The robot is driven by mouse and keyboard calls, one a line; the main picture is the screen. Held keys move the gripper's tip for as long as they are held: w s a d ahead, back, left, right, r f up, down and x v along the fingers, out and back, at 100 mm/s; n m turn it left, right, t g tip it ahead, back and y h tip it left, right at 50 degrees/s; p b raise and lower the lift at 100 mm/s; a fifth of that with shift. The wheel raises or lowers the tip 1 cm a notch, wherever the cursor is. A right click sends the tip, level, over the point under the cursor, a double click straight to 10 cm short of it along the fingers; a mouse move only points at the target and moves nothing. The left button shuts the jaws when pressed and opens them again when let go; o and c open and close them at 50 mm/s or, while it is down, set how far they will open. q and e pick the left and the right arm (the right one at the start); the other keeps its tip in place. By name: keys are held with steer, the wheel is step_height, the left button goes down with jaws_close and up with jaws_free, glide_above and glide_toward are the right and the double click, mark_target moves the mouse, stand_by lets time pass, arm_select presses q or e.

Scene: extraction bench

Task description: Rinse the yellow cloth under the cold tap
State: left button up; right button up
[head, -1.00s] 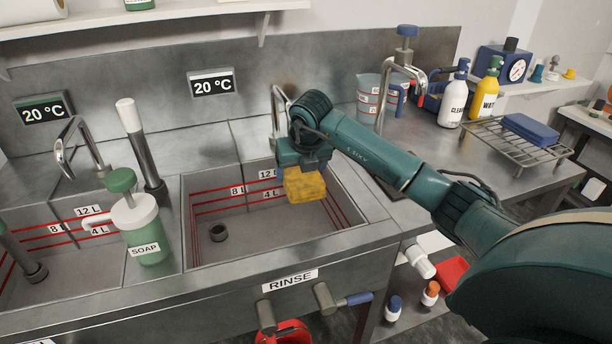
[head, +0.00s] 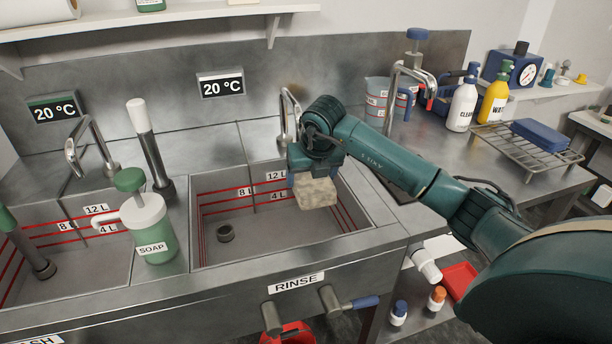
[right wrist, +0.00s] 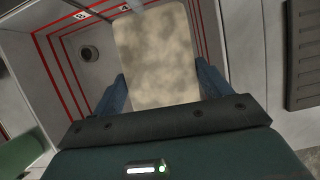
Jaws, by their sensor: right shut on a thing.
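My right gripper (head: 315,180) is shut on a folded cloth (head: 316,194) and holds it over the rinse basin (head: 240,222). The cloth is pale beige with grey-brown blotches, not yellow. In the right wrist view the cloth (right wrist: 158,55) sits between the blue fingers (right wrist: 160,92), with the basin below. A curved metal tap (head: 285,110) rises behind the basin, partly hidden by my right gripper. I see no water stream. Another tap with a blue knob (head: 417,35) stands to the right. My left gripper is not in view.
A soap dispenser (head: 152,230) and an upright white-topped pipe (head: 148,150) stand left of the basin. Levers (head: 335,298) project from the front below the RINSE label. A blue block (head: 540,134) lies on a wire rack (head: 525,148) at right. Two bottles (head: 462,100) stand behind it.

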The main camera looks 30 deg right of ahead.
mark_target(325, 192)
steer(key=shift+s, duration=1.75)
steer(key=shift+s+a, duration=0.15)
steer(key=shift+s, duration=1.1)
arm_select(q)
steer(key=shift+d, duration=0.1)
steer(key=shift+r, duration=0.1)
arm_select(e)
steer(key=shift+s+r+p, duration=0.4)
steer(key=shift+s+r, duration=0.4)
steer(key=shift+s, duration=0.05)
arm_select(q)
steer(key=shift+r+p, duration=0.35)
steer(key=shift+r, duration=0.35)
arm_select(e)
steer(key=s+r, duration=0.2)
steer(key=s, duration=0.1)
steer(key=shift+s+a+r, duration=0.1)
steer(key=shift+s+r, duration=0.05)
steer(key=shift+r, duration=0.05)
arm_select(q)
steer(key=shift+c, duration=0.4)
